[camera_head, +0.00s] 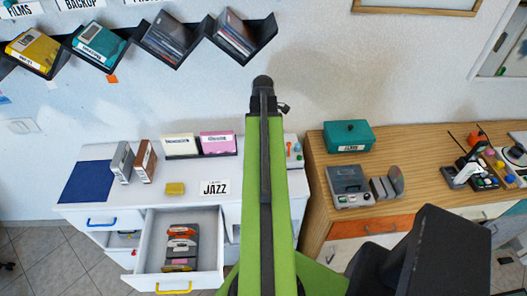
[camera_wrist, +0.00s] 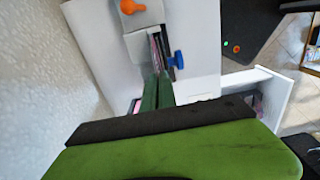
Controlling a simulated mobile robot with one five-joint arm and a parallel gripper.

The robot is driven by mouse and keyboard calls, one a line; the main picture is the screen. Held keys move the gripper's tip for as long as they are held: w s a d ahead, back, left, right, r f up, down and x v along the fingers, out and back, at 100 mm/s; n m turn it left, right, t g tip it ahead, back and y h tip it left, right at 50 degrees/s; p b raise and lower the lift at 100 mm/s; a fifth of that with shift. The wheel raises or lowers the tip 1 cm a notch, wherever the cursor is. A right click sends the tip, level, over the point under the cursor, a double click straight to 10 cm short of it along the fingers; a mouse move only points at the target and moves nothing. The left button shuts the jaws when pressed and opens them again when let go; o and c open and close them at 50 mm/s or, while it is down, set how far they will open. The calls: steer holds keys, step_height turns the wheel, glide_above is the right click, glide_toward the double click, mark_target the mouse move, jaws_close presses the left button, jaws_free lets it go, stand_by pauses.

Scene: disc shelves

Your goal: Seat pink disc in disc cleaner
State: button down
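The disc cleaner (camera_wrist: 137,14) is a light grey device with an orange knob and a blue knob, at the top middle of the wrist view. In the head view the cleaner (camera_head: 295,151) shows partly beside my green arm. The pink disc (camera_wrist: 157,49) shows as a thin pinkish edge, upright, in line with the cleaner's slot. My gripper (camera_wrist: 157,78) has its two dark green fingers close together, at the disc's near end; they look shut on it. The arm hides the gripper in the head view. How deep the disc sits is not clear.
A white desk (camera_head: 135,215) holds disc boxes, a yellow block and a JAZZ sign. Its drawer (camera_head: 180,250) is open, with discs inside. A wooden cabinet (camera_head: 315,200) at right holds a teal box (camera_head: 347,136) and a grey device (camera_head: 348,185). Wall shelves (camera_head: 165,40) hold discs.

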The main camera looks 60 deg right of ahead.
step_height(320, 180, down, 5)
steer(key=b, duration=0.4)
steer(key=shift+r, duration=0.4)
steer(key=shift+f, duration=0.15)
steer(key=c, duration=1.7)
jaws_free()
step_height(320, 180, up, 12)
steer(key=p, duration=1.2)
steer(key=shift+r+p, duration=0.25)
steer(key=shift+p, duration=0.1)
steer(key=shift+f, duration=0.1)
